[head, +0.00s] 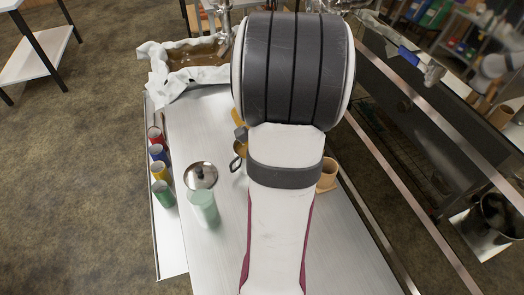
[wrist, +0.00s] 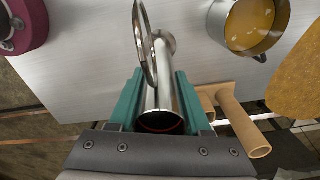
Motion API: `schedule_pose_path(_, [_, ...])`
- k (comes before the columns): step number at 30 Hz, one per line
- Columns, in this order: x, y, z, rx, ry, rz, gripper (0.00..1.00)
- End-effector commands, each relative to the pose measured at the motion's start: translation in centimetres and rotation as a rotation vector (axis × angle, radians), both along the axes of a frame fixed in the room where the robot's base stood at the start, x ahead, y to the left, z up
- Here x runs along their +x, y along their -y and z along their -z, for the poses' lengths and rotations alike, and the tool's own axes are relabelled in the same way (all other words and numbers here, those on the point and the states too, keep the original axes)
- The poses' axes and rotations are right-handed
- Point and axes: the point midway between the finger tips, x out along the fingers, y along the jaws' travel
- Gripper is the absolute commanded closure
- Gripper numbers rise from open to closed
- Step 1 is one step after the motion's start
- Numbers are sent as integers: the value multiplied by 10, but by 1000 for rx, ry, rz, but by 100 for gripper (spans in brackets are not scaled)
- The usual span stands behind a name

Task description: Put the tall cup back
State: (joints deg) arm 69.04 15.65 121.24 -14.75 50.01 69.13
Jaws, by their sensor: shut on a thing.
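In the wrist view, the tall cup (wrist: 161,98) is a slim shiny metal cylinder with a wider foot at its far end and its dark, red-edged mouth toward the camera. My gripper (wrist: 159,84) has its green fingers on either side of it and is shut on it. A thin metal ring or disc (wrist: 143,50), seen nearly edge-on, overlaps the cup's left side; I cannot tell whether they touch. In the head view, my arm hides the gripper and the cup.
A pot of amber liquid (wrist: 252,25) and a tan wooden piece (wrist: 243,124) are to the right in the wrist view. On the head view's metal table (head: 205,130) are a knobbed lid (head: 200,175) and pale green cylinder (head: 203,210). Several coloured cylinders (head: 161,170) line the left edge.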

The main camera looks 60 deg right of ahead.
Motion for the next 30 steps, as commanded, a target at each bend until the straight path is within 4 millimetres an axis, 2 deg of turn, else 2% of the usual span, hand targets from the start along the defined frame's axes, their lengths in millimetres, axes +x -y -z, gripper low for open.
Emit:
schedule_pose_path(8, [0,0,2,1,0,0,100])
schedule_pose_path(9, [0,0,2,1,0,0,46])
schedule_pose_path(13, [0,0,2,1,0,0,23])
schedule_pose_path(23, [0,1,-3,-3,1,0,22])
schedule_pose_path(26, [0,1,-23,-6,2,0,22])
schedule_pose_path(30, [1,0,-64,-7,3,1,22])
